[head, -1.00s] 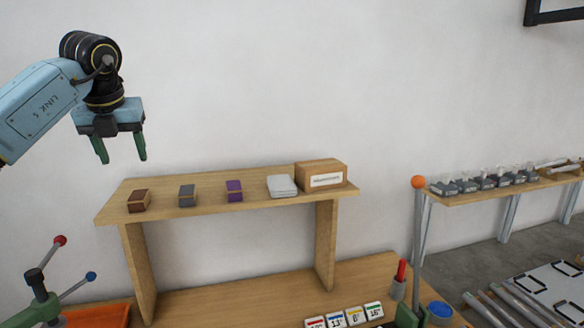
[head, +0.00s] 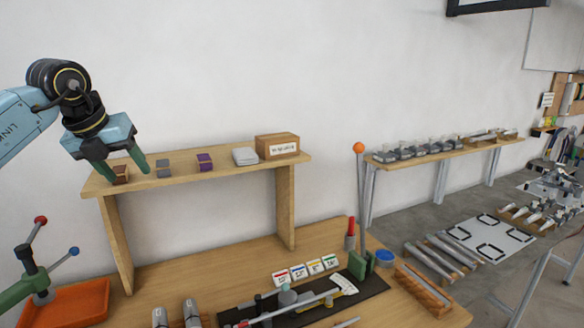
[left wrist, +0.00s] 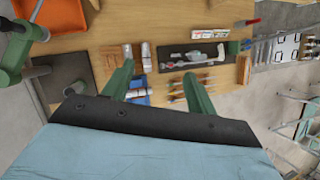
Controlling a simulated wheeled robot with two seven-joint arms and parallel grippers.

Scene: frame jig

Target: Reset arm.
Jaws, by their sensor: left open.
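My left gripper (head: 122,170) is at the left of the head view, fingers pointing down, in front of the left end of the wooden shelf (head: 225,167). Its two green fingers are apart with nothing between them. In the left wrist view the open fingers (left wrist: 158,88) hang high above the workbench (left wrist: 180,20). My right gripper shows in neither view.
A green lever press (head: 30,285), an orange tray (head: 75,303) and a dark tool mat (head: 370,289) are on the bench.

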